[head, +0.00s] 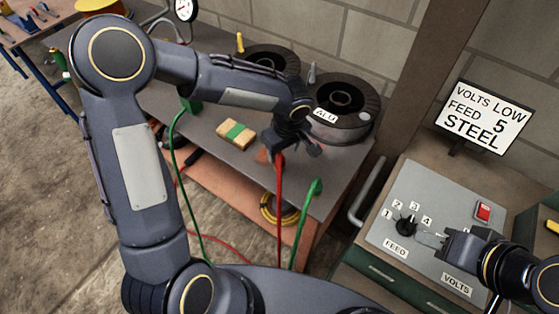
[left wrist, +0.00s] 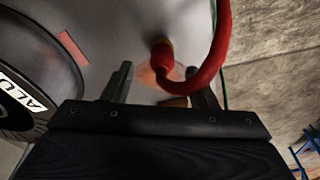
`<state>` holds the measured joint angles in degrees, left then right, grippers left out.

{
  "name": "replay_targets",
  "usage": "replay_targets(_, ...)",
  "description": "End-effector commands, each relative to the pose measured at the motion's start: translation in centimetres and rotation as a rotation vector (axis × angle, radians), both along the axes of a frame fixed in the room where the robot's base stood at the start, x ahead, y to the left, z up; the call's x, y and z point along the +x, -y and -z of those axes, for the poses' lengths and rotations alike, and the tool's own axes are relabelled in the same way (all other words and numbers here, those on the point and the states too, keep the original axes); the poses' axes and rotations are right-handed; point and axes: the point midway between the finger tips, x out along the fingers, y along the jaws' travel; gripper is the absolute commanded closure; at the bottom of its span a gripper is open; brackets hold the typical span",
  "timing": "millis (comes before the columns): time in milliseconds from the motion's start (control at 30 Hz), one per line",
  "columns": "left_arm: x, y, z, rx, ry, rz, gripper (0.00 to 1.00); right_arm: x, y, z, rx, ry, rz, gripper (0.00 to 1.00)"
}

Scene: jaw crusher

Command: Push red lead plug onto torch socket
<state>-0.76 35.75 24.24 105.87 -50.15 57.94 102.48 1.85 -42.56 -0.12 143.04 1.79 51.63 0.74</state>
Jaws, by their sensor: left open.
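The red lead plug (left wrist: 161,58) shows in the left wrist view, with a brass-coloured end near the bench's grey surface and its red cable curving away. My left gripper (left wrist: 160,82) is open, its two fingers on either side of the plug's line and apart from it. In the head view the left gripper (head: 290,148) is over the bench's front edge, and the red lead (head: 279,190) hangs below it; the plug there is hidden. I cannot make out the torch socket. My right gripper (head: 434,240) is beside the black feed dial (head: 406,224); its jaws are unclear.
The bench (head: 225,155) holds two wire spools (head: 342,105), a sponge-like block with a green band (head: 235,133) and a green lead (head: 314,190) hanging over its edge. A sign (head: 483,117) reads low volts, feed 5, steel. A red switch (head: 484,211) is on the panel.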

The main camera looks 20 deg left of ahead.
Motion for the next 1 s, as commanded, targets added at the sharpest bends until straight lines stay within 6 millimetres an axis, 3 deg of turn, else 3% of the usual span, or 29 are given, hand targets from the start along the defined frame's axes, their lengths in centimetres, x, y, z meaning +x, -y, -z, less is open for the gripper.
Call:
replay_targets(400,0.5,-1.1,4.8,0.0,-0.003,0.0,0.48,0.0,0.0,-1.0,0.0,0.0,0.0,0.64)
replay_targets(767,0.6,-1.2,5.0,0.0,0.0,0.0,0.48,0.0,0.0,-1.0,0.0,0.0,0.0,0.64)
replay_targets(1000,0.6,-1.2,5.0,0.0,0.0,0.0,0.75,0.0,0.0,-1.0,0.0,0.0,0.0,0.64)
